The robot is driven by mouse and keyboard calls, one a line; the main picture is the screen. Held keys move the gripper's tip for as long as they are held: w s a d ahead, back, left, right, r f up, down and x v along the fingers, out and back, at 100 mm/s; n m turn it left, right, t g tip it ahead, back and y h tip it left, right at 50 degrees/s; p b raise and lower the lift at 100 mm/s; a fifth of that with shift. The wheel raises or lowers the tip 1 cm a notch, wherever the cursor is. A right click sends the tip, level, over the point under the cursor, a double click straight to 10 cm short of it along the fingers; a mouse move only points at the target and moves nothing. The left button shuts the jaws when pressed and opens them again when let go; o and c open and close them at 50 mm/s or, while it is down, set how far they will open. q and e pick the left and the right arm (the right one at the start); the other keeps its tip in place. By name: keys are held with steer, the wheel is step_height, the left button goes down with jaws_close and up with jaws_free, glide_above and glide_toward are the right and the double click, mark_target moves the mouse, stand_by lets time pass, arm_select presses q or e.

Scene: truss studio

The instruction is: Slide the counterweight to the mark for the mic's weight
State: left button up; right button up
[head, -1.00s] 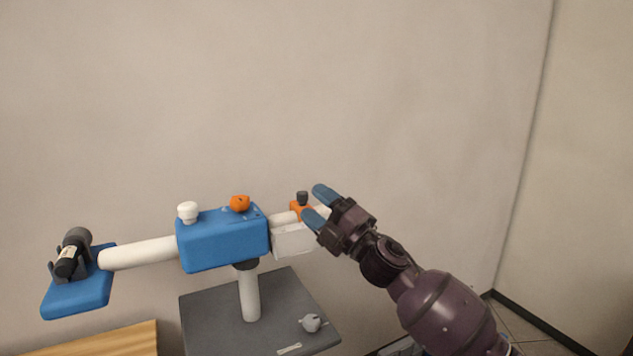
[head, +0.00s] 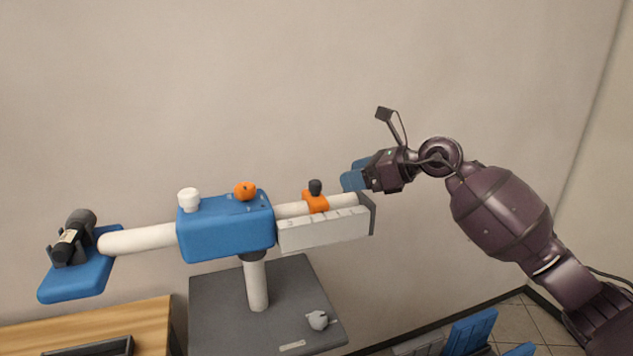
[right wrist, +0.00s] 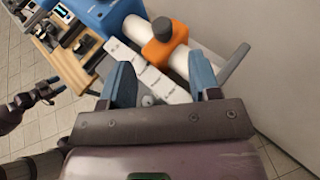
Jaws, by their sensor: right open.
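The counterweight is an orange slider (head: 316,204) with a black knob, on the white bar (head: 341,201) right of the blue block (head: 226,230). A white scale plate (head: 322,229) with marks hangs along the bar; its writing is too small to read. The mic (head: 72,240) rests in a dark cradle on the blue platform at the left. My right gripper (head: 353,177) is open and empty, above the bar's right end and right of the slider. In the right wrist view the slider (right wrist: 165,43) shows beyond the open fingers (right wrist: 162,80). My left gripper (right wrist: 48,91) shows small there, its jaws unclear.
A dark end plate (head: 372,213) closes the bar's right end. An orange knob (head: 245,191) and a white knob (head: 188,200) stand on the block. The post rises from a grey base (head: 215,315). A wooden table (head: 145,316) is at lower left. The wall is behind.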

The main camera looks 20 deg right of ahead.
mark_target(318, 182)
steer(key=p+x, duration=0.1)
steer(key=x, duration=0.9)
steer(key=shift+w+p, duration=0.15)
steer(key=shift+p, duration=0.25)
steer(key=shift+c, duration=0.2)
jaws_close()
